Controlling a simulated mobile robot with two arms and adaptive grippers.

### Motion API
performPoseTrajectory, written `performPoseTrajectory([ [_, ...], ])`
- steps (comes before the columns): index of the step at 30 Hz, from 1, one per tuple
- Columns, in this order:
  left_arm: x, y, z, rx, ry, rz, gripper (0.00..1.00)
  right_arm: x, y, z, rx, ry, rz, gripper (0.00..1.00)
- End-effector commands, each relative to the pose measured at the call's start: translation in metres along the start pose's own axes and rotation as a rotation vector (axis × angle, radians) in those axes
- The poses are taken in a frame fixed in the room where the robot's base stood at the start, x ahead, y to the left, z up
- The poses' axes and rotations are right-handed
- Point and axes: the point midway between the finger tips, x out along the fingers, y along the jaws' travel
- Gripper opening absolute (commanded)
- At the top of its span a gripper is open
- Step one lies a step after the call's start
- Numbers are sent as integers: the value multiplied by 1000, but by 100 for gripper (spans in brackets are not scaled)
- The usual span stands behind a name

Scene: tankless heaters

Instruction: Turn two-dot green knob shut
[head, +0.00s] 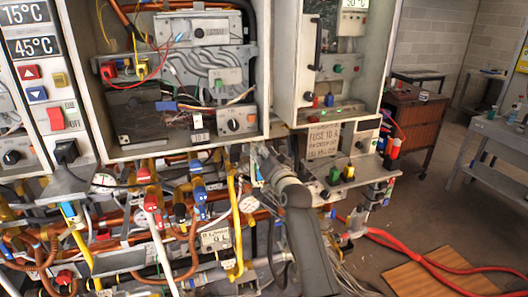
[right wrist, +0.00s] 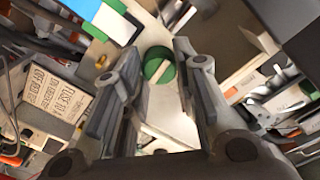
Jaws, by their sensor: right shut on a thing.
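In the right wrist view a round green knob (right wrist: 157,62) with a pale bar across its face sits between the fingertips of my right gripper (right wrist: 161,68). The gripper is shut on this knob, one finger on each side. I cannot make out dots on it. In the head view my right gripper (head: 266,163) reaches up from below to the pipes under the heaters, and the held knob cannot be made out there. My left gripper is not in view.
An open heater cabinet (head: 262,75) hangs above my right gripper. A paper note (head: 324,140) stands to its right. Crowded pipes and a yellow pipe (head: 235,225) lie to its left. A red hose (head: 430,262) runs over the floor at the right.

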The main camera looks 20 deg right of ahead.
Motion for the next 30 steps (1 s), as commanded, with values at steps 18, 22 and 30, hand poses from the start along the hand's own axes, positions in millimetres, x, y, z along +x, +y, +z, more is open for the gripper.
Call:
performPoseTrajectory([
  [18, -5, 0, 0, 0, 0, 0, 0, 0, 0, 0, 94, 1, 0, 4],
  [22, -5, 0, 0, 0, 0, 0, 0, 0, 0, 0, 93, 1, 0, 4],
  [30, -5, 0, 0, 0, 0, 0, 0, 0, 0, 0, 92, 1, 0, 49],
])
